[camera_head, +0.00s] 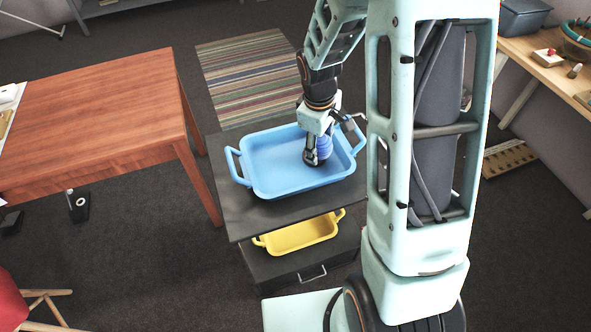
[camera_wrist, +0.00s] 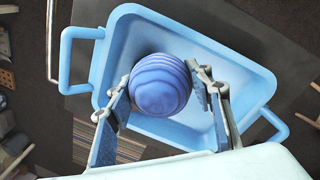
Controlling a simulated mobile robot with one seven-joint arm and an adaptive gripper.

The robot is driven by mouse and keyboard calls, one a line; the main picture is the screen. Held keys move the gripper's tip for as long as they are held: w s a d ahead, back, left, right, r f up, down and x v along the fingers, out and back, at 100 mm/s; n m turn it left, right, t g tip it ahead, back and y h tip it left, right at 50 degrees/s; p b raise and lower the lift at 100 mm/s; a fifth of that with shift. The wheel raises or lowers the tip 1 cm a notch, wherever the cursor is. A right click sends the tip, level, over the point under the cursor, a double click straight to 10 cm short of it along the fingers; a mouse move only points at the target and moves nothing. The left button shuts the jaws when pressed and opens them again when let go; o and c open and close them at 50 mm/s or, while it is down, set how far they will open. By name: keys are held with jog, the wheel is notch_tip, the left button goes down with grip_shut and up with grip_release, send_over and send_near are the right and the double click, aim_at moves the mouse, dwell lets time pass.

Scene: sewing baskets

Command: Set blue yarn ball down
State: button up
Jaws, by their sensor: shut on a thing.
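The blue yarn ball (camera_wrist: 160,85) is a striped round ball held between the two fingers of my gripper (camera_wrist: 163,95) in the wrist view. In the head view the ball (camera_head: 324,146) shows beside my gripper (camera_head: 317,157), over the inside of a light blue basket (camera_head: 262,182) with two handles. The basket also shows in the wrist view (camera_wrist: 115,45), around and beyond the ball. I cannot tell whether the ball touches the basket floor. My gripper is shut on the ball.
The blue basket stands on a dark cabinet top (camera_head: 235,213). A yellow basket (camera_head: 300,235) sits on a lower level. A wooden table (camera_head: 100,120) is at left, and a striped rug (camera_head: 245,70) lies behind. A side table (camera_head: 545,70) holds small items at right.

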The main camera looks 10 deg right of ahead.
jog(key=n+b, duration=0.1)
jog(key=w+d+r+n+b, duration=0.1)
jog(key=n, duration=0.1)
jog(key=shift+w+d+r+n+b, duration=0.15)
jog(key=shift+d+r+n+b, duration=0.05)
jog(key=shift+r+n+b, duration=0.1)
jog(key=r+n+b, duration=0.1)
jog(key=n, duration=0.1)
jog(key=shift+w+d+r+n+y+b, duration=0.2)
jog(key=shift+d+r+n+y+b, duration=0.15)
jog(key=shift+d+r+n+y, duration=0.05)
jog(key=w+a+f, duration=0.2)
jog(key=a+f, duration=0.3)
jog(key=a, duration=0.5)
jog(key=b, duration=0.1)
send_over(276, 168)
jog(key=f, duration=0.3)
jog(key=shift+s+d+f, duration=0.3)
jog(key=shift+d+f, duration=0.05)
jog(key=shift+d, duration=0.05)
jog(key=shift+a+f, duration=0.3)
jog(key=shift+f, duration=0.15)
jog(key=shift+a+f+b, duration=0.1)
jog(key=shift+f+b, duration=0.2)
jog(key=shift+f, duration=1.3)
